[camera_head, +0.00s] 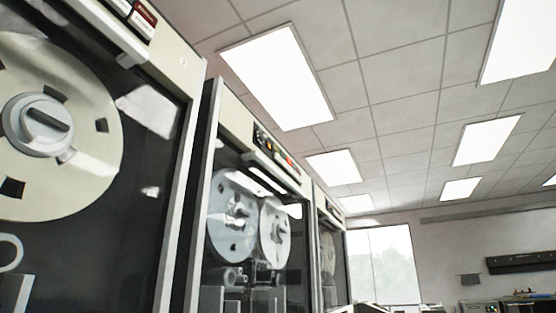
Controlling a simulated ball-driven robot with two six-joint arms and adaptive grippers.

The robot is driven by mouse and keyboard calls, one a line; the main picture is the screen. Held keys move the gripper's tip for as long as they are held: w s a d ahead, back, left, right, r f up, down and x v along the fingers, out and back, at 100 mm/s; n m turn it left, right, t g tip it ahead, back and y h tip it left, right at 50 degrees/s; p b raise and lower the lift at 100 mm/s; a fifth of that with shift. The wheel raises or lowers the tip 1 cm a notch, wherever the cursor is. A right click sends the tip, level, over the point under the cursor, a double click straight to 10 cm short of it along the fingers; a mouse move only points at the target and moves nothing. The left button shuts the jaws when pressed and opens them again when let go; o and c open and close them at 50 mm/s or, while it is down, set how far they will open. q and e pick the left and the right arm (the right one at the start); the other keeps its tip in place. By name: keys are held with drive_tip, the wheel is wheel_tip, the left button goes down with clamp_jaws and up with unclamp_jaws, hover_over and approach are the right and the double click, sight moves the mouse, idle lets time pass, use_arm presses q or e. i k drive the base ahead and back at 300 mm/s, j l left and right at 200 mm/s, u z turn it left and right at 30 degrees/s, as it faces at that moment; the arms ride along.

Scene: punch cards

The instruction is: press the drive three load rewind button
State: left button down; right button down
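A large tape drive (182,150) fills the left of the head view, with a big cream reel (75,110) behind its dark glass. At its top edge is a strip of buttons (140,18), some red and white, partly cut off by the frame. A second tape drive (192,240) stands beyond it, with two reels and a button panel (275,150) with small coloured lights or buttons. A third tape drive (326,203) stands farther back, mostly hidden. The labels are too small to read, so I cannot tell which is drive three. Neither gripper is in view.
A light handle or ledge (105,35) juts out below the near buttons. A bright window (384,265) is at the far end, with low equipment (480,306) at the bottom right. Ceiling lights (278,77) fill the upper right. The floor is out of view.

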sight(277, 158)
drive_tip(key=i+l+u, duration=0.1)
drive_tip(key=l, duration=0.35)
drive_tip(key=i+l, duration=0.25)
drive_tip(key=l, duration=0.25)
drive_tip(key=i+l+u, duration=0.15)
drive_tip(key=l, duration=0.35)
drive_tip(key=i+l, duration=0.15)
drive_tip(key=l, duration=0.35)
drive_tip(key=i+l+u, duration=0.15)
drive_tip(key=l, duration=0.35)
drive_tip(key=l+u, duration=0.1)
drive_tip(key=l, duration=0.4)
drive_tip(key=i+l, duration=0.15)
drive_tip(key=l, duration=0.4)
drive_tip(key=j+u, duration=0.05)
